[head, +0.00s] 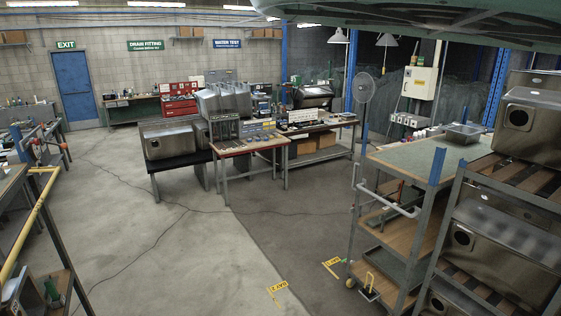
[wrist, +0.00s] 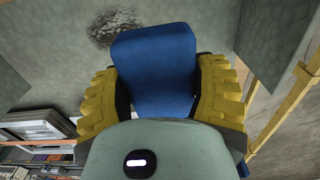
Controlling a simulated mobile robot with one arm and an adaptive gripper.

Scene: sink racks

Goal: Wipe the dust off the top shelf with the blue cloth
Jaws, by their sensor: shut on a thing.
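My gripper (wrist: 155,85) shows only in the wrist view, with its yellow ridged fingers on either side of the blue cloth (wrist: 152,68). It is shut on the cloth, which looks like a flat blue pad with rounded corners. Beyond the cloth is a grey-green mottled surface (wrist: 55,55). A dark speckled patch (wrist: 115,27), looking like dust, lies on it just past the cloth's upper left corner. I cannot tell whether the cloth touches the surface. In the head view neither the gripper nor the cloth shows.
In the wrist view, orange-yellow bars (wrist: 285,110) run along the right. In the head view, a green-topped trolley (head: 400,158) and a rack (head: 450,222) of steel sinks stand at the right. A large greenish body overhangs the upper right. The floor (head: 150,230) in the middle is clear.

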